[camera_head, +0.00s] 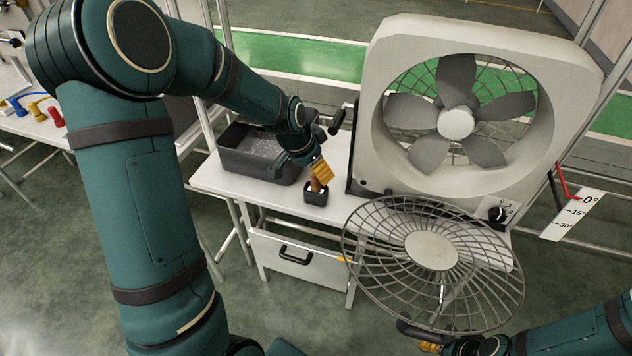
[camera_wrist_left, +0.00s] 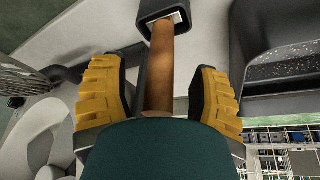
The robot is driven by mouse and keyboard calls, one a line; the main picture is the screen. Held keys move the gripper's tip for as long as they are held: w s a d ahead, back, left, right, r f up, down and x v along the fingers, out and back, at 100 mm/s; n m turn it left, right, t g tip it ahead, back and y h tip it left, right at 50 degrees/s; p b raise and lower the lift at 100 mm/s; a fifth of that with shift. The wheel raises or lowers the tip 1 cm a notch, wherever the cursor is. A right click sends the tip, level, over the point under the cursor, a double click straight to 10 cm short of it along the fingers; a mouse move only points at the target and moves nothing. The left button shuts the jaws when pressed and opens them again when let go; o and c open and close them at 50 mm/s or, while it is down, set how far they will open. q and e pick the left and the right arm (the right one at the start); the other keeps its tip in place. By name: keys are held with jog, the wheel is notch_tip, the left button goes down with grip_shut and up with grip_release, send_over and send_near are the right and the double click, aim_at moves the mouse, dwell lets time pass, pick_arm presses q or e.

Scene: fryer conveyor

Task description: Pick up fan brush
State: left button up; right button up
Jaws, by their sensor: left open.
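The brush shows only as a brown wooden handle (camera_head: 315,186) standing in a small black square holder (camera_head: 316,198) on the white table. The handle (camera_wrist_left: 160,68) also shows in the left wrist view, running into the black holder (camera_wrist_left: 163,9); its bristles are not visible. My left gripper (camera_head: 321,172) is at the handle, above the holder. In the wrist view its ribbed yellow fingers (camera_wrist_left: 158,95) are open, one on each side of the handle, with gaps between. My right gripper (camera_head: 431,347) is at the lower right, by the fan guard's black handle; its fingers are mostly hidden.
A large white box fan (camera_head: 405,150) stands right of the holder. Its round wire guard (camera_head: 431,251) hangs off in front, over the table edge. A dark grey bin (camera_head: 245,165) sits left of the holder. A white drawer (camera_head: 290,262) is below the tabletop.

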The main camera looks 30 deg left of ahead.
pick_arm(q)
jog(key=shift+w+f, duration=0.15)
jog(key=shift+f, duration=0.4)
grip_shut()
jog(key=shift+r, duration=0.1)
